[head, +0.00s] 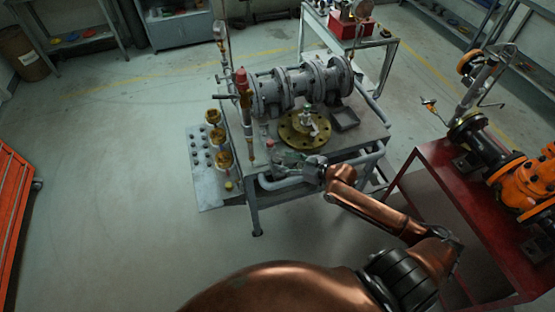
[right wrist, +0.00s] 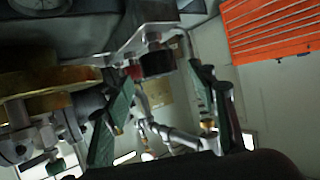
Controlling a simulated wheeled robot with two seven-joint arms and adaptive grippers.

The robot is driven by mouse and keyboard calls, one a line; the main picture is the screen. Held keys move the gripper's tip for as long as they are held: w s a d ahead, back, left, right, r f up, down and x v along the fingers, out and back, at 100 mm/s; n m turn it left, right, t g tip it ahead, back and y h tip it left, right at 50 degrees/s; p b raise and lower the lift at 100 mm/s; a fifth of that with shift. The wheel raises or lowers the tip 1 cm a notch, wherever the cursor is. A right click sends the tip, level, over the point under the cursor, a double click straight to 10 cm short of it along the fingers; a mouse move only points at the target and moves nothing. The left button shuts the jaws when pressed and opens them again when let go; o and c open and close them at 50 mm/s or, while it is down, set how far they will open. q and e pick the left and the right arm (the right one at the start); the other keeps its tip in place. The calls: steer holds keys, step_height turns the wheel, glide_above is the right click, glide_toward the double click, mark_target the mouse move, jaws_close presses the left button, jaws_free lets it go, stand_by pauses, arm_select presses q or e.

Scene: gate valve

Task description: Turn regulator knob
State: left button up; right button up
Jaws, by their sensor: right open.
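My right gripper (head: 288,160) reaches in over the front edge of the workbench (head: 357,138). In the right wrist view my gripper (right wrist: 160,108) has its two green-padded fingers spread wide apart with nothing held between them. A dark, round knob-like part (right wrist: 157,64) with a bit of red beside it shows beyond the fingers, between their tips in the picture. In the head view a small reddish part (head: 269,144) sits just behind and left of the gripper; I cannot tell for certain that it is the same knob. My left gripper is out of view.
A brass flange (head: 305,129) lies close behind the gripper, with a grey valve body (head: 300,84) farther back. A post with a red top (head: 241,80) and brass gauges (head: 222,160) stand left. A red bench (head: 440,185) is right. Floor at left is clear.

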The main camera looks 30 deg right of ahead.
mark_target(278, 158)
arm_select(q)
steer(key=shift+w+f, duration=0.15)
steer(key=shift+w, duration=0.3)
arm_select(e)
steer(key=shift+x, duration=2.15)
steer(key=shift+c, duration=0.3)
steer(key=c, duration=1.1)
steer(key=shift+f+n+y+b, duration=0.15)
steer(key=shift+n+y+b, duration=0.25)
steer(key=shift+b, duration=0.6)
steer(key=shift+c, duration=0.2)
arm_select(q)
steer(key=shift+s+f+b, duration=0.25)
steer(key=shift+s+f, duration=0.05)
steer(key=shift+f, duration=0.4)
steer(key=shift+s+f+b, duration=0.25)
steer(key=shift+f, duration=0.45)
arm_select(e)
steer(key=shift+g+y, duration=0.3)
